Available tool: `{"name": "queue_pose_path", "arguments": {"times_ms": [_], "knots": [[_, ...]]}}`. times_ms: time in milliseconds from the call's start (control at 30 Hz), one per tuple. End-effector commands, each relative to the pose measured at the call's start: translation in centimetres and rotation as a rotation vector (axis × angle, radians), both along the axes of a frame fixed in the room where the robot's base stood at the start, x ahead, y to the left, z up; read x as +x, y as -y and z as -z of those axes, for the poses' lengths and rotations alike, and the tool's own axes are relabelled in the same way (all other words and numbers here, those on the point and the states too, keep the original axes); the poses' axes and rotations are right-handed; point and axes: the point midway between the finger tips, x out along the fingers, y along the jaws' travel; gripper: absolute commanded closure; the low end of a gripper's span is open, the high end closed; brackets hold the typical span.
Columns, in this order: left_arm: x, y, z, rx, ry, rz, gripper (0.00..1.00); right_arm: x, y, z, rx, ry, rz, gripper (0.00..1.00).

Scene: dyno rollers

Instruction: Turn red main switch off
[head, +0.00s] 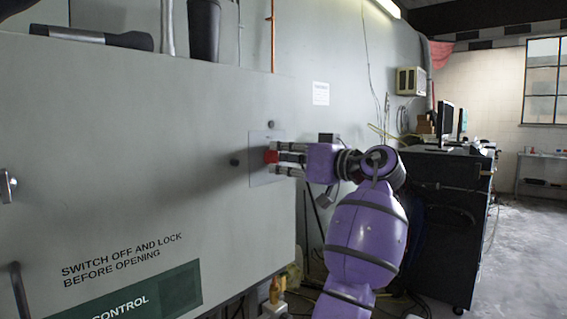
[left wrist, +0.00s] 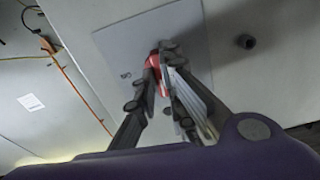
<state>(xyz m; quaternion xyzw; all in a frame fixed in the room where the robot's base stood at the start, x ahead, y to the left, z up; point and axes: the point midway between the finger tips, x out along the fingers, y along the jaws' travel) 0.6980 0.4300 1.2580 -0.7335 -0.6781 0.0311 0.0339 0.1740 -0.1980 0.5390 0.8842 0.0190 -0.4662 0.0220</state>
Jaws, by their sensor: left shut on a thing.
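The red main switch (head: 271,156) sits on a pale square plate (head: 262,178) on the front of the grey cabinet (head: 150,180), near its right edge. My left gripper (head: 279,159) reaches the switch with its fingers on either side of the red handle. In the left wrist view the fingers (left wrist: 163,75) are closed on the red switch (left wrist: 154,62), which is partly hidden between them. The exact angle of the switch handle is hard to tell. My right gripper is in neither view.
A metal latch (head: 7,186) is at the far left. A dark tool (head: 95,37) lies on the cabinet top. A black workbench (head: 440,220) stands to the right, with open floor (head: 525,230) beyond.

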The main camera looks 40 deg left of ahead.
Motion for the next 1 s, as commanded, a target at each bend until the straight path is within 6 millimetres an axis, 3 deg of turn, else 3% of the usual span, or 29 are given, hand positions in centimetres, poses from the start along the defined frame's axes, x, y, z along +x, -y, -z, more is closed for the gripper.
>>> {"name": "queue_pose_path", "arguments": {"times_ms": [767,800,900,1000], "knots": [[-0.04,0.02,0.09,-0.012,0.108,0.000,1.00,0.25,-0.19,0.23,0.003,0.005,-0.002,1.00],[-0.04,0.02,0.09,-0.012,0.108,0.000,0.89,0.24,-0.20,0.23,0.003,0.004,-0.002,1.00],[-0.04,0.01,0.07,-0.010,0.108,0.000,0.76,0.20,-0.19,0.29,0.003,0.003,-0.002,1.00],[-0.04,0.01,0.06,-0.010,0.108,0.000,0.72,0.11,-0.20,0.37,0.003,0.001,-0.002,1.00]]}}
